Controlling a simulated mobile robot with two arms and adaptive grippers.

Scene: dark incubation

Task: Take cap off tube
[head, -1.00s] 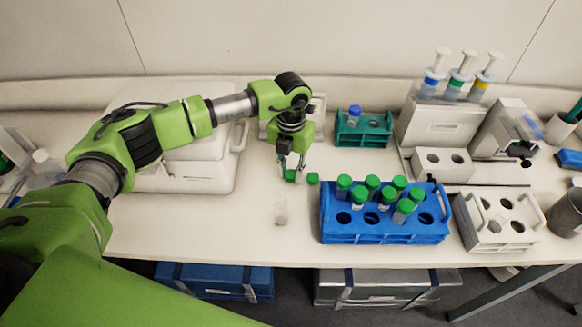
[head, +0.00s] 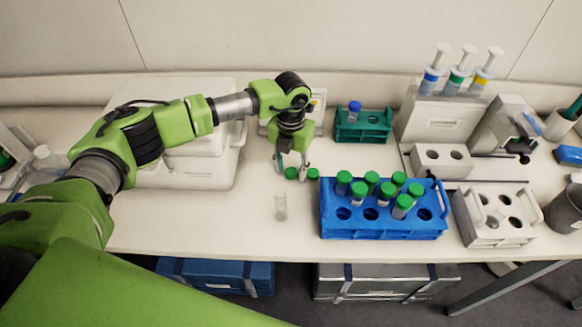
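My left gripper (head: 292,170) points down over the bench, with its fingers spread. A green cap (head: 291,173) lies on the bench between the fingertips, apart from them as far as I can see. A second green cap (head: 313,174) lies just right of the right fingertip. Several green-capped tubes (head: 403,205) stand in the blue rack (head: 385,235) to the right, some tilted. My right gripper is out of view.
A teal rack (head: 375,139) with one blue-capped tube (head: 354,107) stands behind. A white rack (head: 490,238) and pipettes in a stand (head: 428,115) are at right. A white box (head: 205,172) is left of the gripper. The front left bench is clear.

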